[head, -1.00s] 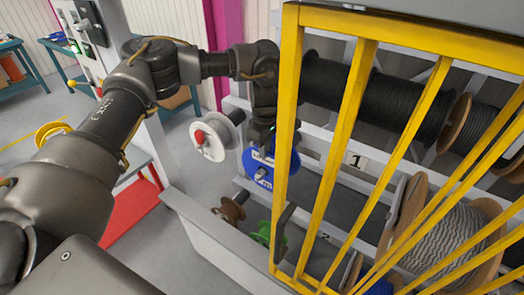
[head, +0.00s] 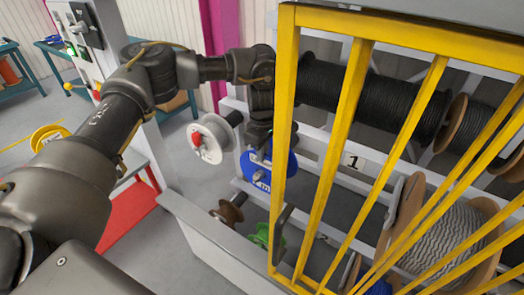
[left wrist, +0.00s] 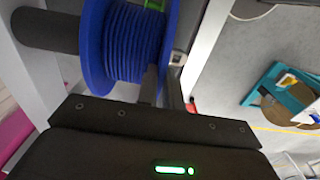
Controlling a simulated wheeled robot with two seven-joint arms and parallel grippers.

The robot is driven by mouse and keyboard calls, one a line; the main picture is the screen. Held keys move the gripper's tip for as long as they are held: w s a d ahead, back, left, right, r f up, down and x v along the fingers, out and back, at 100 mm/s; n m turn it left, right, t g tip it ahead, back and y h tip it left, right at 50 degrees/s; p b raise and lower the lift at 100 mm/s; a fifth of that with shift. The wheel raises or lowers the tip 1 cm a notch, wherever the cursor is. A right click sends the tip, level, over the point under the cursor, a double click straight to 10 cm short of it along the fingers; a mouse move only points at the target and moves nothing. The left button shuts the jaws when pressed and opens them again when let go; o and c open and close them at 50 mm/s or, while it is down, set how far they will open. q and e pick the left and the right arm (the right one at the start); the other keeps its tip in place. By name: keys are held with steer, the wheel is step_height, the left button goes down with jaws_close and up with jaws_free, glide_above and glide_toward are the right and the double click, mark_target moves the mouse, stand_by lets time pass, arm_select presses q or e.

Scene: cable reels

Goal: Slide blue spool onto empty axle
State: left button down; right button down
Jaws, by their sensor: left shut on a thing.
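The blue spool (head: 259,178) hangs upright below my left gripper (head: 258,140), beside the yellow guard. My left gripper is shut on it; the fingertips are partly hidden in the head view. In the left wrist view the blue spool (left wrist: 134,42) is wound with blue cable, and my fingers (left wrist: 163,88) are at its flange. A dark round bar (left wrist: 47,31), possibly the axle, meets the spool's far flange; I cannot tell whether it enters the bore. My right gripper is not in view.
Yellow guard bars (head: 328,150) stand close to the right of my left gripper. A white spool (head: 207,139) is just left of the blue one. A brown spool (head: 228,212) and a green spool (head: 262,236) are below. Black cable reels (head: 395,105) sit behind the guard.

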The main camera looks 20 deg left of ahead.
arm_select(q)
steer(key=c, duration=1.5)
jaws_free()
steer(key=shift+r, duration=0.5)
step_height(320, 180, up, 7)
steer(key=shift+f+b, duration=0.2)
steer(key=shift+b, duration=0.65)
